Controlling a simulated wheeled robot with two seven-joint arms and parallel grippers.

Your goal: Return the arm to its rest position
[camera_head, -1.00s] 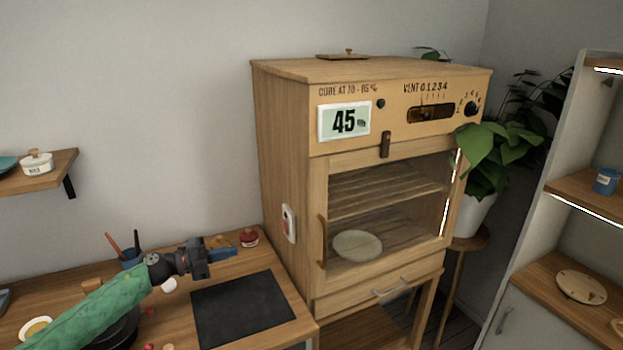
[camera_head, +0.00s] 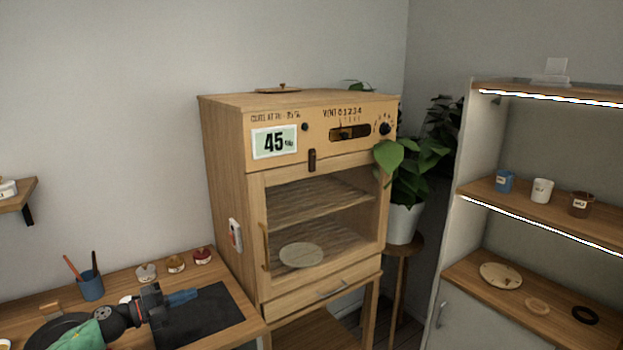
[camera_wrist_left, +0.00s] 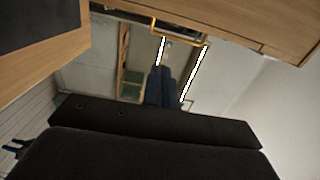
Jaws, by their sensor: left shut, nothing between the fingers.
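My left gripper (camera_head: 182,298) is shut and empty. My left arm, in a green sleeve (camera_head: 78,338), comes in from the lower left. In the left wrist view the gripper's dark fingers (camera_wrist_left: 162,88) are together with nothing between them. My right gripper is in neither view.
A wooden cabinet (camera_head: 222,170) with a "45" display stands right of the workbench (camera_head: 125,275), a plate (camera_head: 301,254) inside. Shelves (camera_head: 540,215) with cups are at the right.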

